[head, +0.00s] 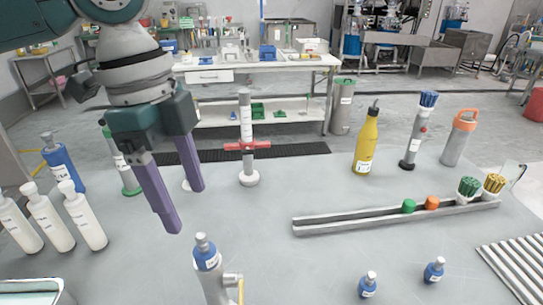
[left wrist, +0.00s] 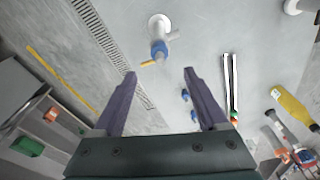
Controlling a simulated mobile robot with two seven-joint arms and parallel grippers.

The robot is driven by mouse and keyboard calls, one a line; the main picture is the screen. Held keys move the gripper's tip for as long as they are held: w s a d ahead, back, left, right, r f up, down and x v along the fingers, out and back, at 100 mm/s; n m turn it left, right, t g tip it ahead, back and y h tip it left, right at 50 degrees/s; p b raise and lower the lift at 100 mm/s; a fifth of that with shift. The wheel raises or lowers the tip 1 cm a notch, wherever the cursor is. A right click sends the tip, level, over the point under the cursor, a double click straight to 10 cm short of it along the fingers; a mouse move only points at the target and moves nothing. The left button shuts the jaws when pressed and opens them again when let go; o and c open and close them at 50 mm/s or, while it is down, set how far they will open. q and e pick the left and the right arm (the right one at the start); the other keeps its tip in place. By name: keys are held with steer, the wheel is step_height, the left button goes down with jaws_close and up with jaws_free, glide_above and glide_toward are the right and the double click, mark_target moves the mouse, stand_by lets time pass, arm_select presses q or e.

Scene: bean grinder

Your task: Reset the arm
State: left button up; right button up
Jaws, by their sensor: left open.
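My left gripper (head: 184,208) hangs over the left part of the grey table (head: 290,265), its two purple fingers apart and pointing down. In the left wrist view the fingers (left wrist: 160,73) are open with nothing between them. A grey upright device with a blue top (head: 206,258) and a side handle stands at the table's front, just right of and nearer than the fingers. It also shows beyond the fingertips in the left wrist view (left wrist: 158,48). My right gripper is not in view.
White bottles (head: 82,215) stand at left. A grey post with a red crossbar (head: 246,130) stands behind the gripper. A metal rail (head: 340,223) with green and orange pieces lies at right. A yellow bottle (head: 367,140) stands behind it. Small blue bottles (head: 367,285) are in front. The table's middle is clear.

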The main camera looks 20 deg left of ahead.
arm_select(q)
steer(key=shift+d, duration=0.1)
stand_by(0.4)
steer(key=s+d+f+n+t+h, duration=0.25)
steer(key=s+d+f, duration=0.35)
steer(key=d, duration=0.5)
steer(key=s+a+n+y, duration=0.3)
steer(key=s+a+n, duration=0.3)
steer(key=s+n, duration=0.4)
step_height(320, 180, up, 34)
steer(key=p, duration=3.3)
steer(key=shift+a+f+t+y, duration=0.15)
steer(key=shift+a+t+y, duration=0.2)
steer(key=shift+a, duration=0.05)
steer(key=shift+w+f+n, duration=0.1)
steer(key=shift+n, duration=0.15)
